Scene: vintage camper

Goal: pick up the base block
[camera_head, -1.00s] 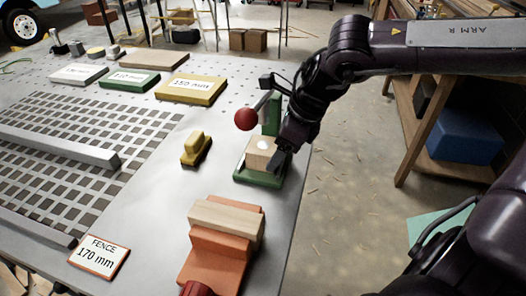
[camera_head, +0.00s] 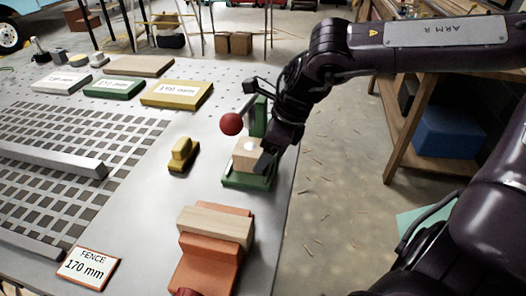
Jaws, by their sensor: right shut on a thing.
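A light wooden block (camera_head: 247,155) with a pale round spot on top sits in a green fixture (camera_head: 240,181) near the table's right edge. My right gripper (camera_head: 262,158) is shut on this block from its right side; the far finger is mostly hidden. I cannot tell whether the block is clear of the fixture's base. A second, longer wooden block (camera_head: 216,226) lies across an orange vise-like fixture (camera_head: 205,262) nearer to me. No label shows which one is the base block. My left gripper is not in view.
A red ball knob (camera_head: 231,124) on a lever stands just left of my right gripper. A small yellow block (camera_head: 183,154), a fence sign (camera_head: 88,268) and labelled white, green and yellow slabs lie to the left.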

